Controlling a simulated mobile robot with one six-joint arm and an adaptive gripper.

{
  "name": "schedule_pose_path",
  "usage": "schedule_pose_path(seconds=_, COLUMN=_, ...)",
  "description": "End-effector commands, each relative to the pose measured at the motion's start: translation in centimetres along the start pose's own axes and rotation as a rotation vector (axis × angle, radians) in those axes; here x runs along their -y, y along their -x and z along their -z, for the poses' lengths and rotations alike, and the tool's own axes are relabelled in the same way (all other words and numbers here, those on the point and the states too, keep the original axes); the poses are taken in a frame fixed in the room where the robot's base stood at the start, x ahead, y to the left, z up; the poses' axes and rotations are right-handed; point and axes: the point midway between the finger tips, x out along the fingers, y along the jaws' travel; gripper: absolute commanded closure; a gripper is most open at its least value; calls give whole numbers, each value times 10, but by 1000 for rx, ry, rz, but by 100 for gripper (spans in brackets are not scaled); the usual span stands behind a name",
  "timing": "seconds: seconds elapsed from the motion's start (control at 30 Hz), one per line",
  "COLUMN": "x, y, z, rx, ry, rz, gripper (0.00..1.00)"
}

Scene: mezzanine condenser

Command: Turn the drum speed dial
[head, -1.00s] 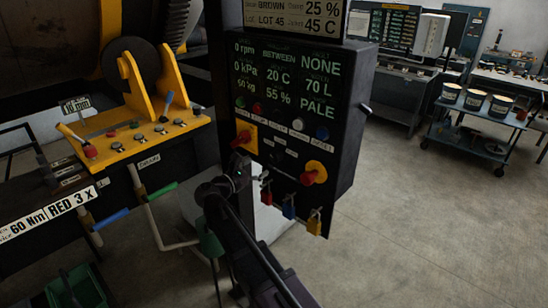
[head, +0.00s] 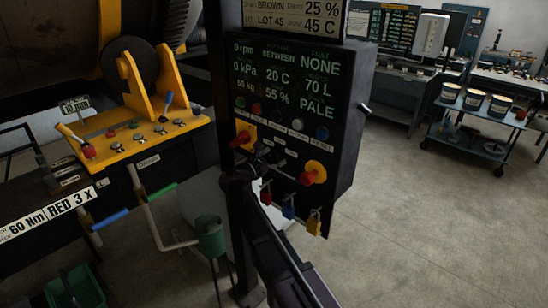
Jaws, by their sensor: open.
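The black control panel (head: 338,150) stands at the centre, with a green-lit readout above and controls below. A red handle on a yellow plate (head: 246,134) is at its left. A red knob on a yellow round base (head: 314,171) is at its right. Between them are small labels and dark controls, partly covered by my gripper. I cannot tell which control is the drum speed dial. My gripper (head: 264,155) is open, dark against the dark panel, in front of its lower left part. Whether it touches a control cannot be told.
Red, blue and yellow padlocks (head: 314,222) hang under the panel, close to my arm. A row of buttons (head: 297,124) lies above the gripper. A yellow console (head: 140,135) with levers stands left. A cart with tins (head: 480,135) stands on open floor at right.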

Motion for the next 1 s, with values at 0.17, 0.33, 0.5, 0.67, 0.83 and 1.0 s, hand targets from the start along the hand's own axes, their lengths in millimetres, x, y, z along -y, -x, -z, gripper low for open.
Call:
schedule_pose_path(seconds=0.17, x=0, y=0, z=0, rx=0, ry=0, rz=0, gripper=40)
schedule_pose_path(seconds=0.33, x=0, y=0, z=0, rx=0, ry=0, rz=0, gripper=89)
schedule_pose_path(seconds=0.5, x=0, y=1, z=0, rx=0, ry=-2, rz=-1, gripper=89)
schedule_pose_path(seconds=0.67, x=0, y=1, z=0, rx=0, ry=-18, rz=-1, gripper=89)
schedule_pose_path(seconds=0.83, x=0, y=1, z=0, rx=-1, ry=-69, rz=-1, gripper=89)
schedule_pose_path(seconds=1.0, x=0, y=1, z=0, rx=-3, ry=-161, rz=0, gripper=89)
